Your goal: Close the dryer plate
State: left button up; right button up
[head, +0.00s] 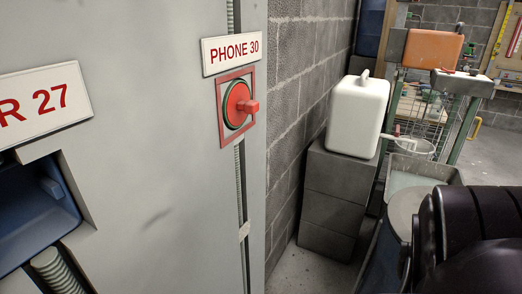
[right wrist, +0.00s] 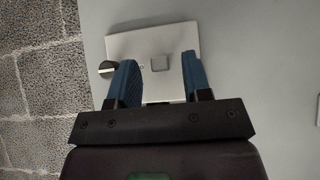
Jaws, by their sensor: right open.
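In the right wrist view, a pale rectangular plate (right wrist: 150,42) with a small grey square piece (right wrist: 159,63) in its middle is on a light grey surface. A black knob (right wrist: 106,68) sits at its left edge. I cannot tell whether this is the dryer plate, as no label shows there. My right gripper (right wrist: 158,60) is open in front of the plate, its blue fingers apart on either side of the square piece, with nothing between them. Contact cannot be told. In the head view, a partly cut-off sign (head: 42,103) reads "R 27". My left gripper is not in view.
A grey panel wall (head: 165,150) fills the left, with a blue recess (head: 40,225), a "PHONE 30" sign (head: 232,52) and a red rotary switch (head: 238,105). A white canister (head: 357,115) stands on grey blocks (head: 335,190). Bins and a workbench lie beyond.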

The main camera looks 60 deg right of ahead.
pick_arm(q)
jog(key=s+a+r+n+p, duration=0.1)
jog(key=p, duration=0.3)
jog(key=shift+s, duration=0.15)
pick_arm(e)
jog(key=v, duration=1)
jog(key=shift+s+r, duration=0.25)
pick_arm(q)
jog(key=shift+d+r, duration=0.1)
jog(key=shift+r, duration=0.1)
